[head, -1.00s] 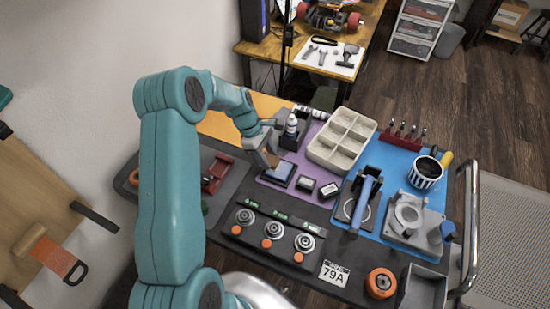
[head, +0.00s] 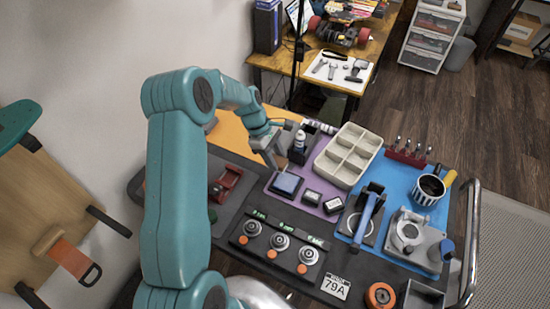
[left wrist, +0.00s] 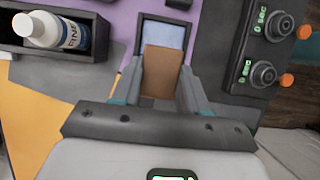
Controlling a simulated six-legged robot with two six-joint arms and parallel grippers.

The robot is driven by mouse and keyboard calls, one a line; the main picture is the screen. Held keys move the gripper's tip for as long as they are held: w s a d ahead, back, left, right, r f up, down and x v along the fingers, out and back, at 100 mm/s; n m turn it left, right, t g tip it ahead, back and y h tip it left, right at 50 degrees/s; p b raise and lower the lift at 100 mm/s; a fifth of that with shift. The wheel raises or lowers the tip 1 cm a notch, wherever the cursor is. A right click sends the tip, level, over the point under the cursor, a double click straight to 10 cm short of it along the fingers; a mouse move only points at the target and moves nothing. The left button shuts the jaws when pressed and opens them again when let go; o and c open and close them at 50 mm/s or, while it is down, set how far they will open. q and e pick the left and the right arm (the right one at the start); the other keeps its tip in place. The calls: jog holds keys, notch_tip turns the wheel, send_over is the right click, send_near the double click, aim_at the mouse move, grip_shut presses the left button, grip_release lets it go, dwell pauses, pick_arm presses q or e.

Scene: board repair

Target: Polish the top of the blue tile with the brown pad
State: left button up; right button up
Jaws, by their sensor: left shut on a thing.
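My left gripper (head: 272,162) is shut on the brown pad (left wrist: 161,72), which shows between its two fingers in the left wrist view. The blue tile (head: 287,183) sits in a dark holder on the purple mat; its far part also shows in the left wrist view (left wrist: 163,34). There the pad covers the near part of the tile. In the head view the gripper is at the tile's back left edge and the pad cannot be made out. I cannot tell whether pad and tile touch. My right gripper is not in view.
A white bottle (left wrist: 45,30) stands in a dark holder close to my left gripper. A panel with knobs and orange buttons (head: 280,242) is in front.

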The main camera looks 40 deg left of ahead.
pick_arm(q)
jog(key=shift+r+p, duration=1.1)
jog(key=shift+r, duration=0.5)
jog(key=shift+f, duration=0.15)
